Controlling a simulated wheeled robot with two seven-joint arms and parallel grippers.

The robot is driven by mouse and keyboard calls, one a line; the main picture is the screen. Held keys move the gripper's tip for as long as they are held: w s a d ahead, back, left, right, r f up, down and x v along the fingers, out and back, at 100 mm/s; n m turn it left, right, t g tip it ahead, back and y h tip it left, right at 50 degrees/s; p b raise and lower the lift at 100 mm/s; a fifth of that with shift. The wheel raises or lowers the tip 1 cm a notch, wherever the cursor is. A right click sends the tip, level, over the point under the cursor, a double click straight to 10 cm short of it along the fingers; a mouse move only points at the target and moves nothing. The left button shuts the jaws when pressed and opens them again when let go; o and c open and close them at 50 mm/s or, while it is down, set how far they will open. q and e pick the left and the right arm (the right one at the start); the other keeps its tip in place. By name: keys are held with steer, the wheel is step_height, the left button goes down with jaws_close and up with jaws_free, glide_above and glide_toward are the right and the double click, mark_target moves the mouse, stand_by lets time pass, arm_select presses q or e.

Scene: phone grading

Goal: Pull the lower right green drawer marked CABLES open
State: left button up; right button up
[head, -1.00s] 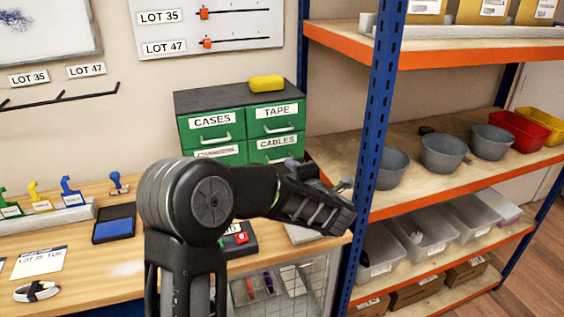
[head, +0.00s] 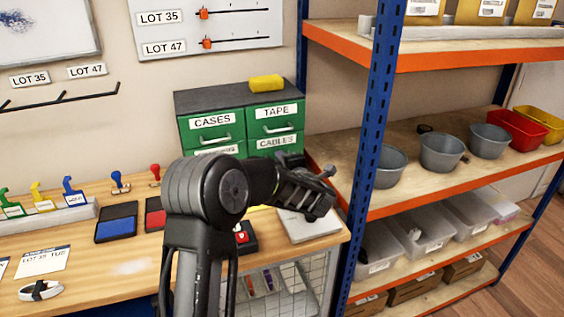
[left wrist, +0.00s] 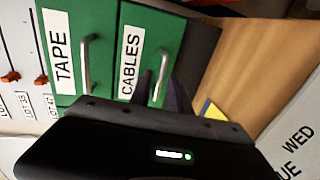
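The green CABLES drawer (head: 277,142) is the lower right one of the cabinet in the head view; my arm hides its lower part. In the left wrist view its front (left wrist: 152,27) looks flush with the TAPE drawer (left wrist: 70,20), so it appears shut. My left gripper (head: 290,160) is in front of this drawer, its fingers mostly hidden in the head view. In the left wrist view its fingers (left wrist: 161,90) are apart, with the silver CABLES handle (left wrist: 159,65) lined up between their tips. I cannot tell whether they touch it. My right gripper is not in view.
The CASES drawer (head: 211,122) is upper left in the cabinet. A yellow block (head: 266,83) lies on the cabinet top. A blue shelf post (head: 375,130) stands close right of my left arm. A pale flat box (head: 312,228) lies on the bench below the gripper.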

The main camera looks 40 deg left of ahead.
arm_select(q)
jaws_close()
stand_by(1.1)
